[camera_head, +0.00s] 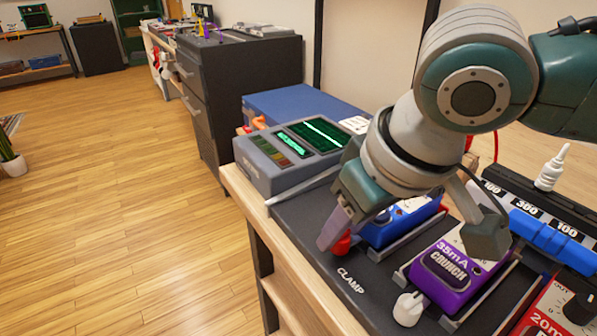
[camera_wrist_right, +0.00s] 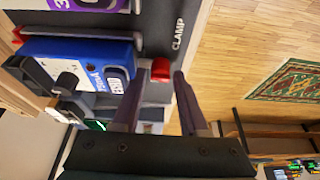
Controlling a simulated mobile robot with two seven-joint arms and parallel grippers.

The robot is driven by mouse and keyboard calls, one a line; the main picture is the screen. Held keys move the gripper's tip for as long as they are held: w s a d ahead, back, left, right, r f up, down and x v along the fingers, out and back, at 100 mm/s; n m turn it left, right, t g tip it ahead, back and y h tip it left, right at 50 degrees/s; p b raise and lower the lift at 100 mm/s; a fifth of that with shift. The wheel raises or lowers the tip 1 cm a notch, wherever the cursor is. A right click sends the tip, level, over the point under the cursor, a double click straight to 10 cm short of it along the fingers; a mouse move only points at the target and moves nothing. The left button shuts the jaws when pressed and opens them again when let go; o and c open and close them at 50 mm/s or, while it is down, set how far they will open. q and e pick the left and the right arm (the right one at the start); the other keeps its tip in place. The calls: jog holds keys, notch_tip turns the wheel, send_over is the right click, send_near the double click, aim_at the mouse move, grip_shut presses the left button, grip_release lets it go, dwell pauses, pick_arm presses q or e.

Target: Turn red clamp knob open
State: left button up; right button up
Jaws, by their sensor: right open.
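The red clamp knob (camera_head: 342,243) sits near the left edge of the dark board beside the blue pedal (camera_head: 400,222), partly hidden by my right gripper (camera_head: 333,238) in the head view. In the right wrist view the red knob (camera_wrist_right: 160,70) shows between the two fingertips of the gripper (camera_wrist_right: 159,75). The fingers are open on either side of it, with visible gaps. I cannot tell how far the tips are from it in depth. The white CLAMP label (camera_head: 350,280) is on the board near the knob. My left gripper is not in view.
A purple pedal (camera_head: 455,270) and a white knob (camera_head: 408,308) are to the right of the red knob. A grey device with green screens (camera_head: 295,152) stands behind. A red pedal (camera_head: 562,312) and a white bottle (camera_head: 551,168) are at right. Open wooden floor lies left.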

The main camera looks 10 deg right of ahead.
grip_shut()
dwell(0.3)
dwell(0.3)
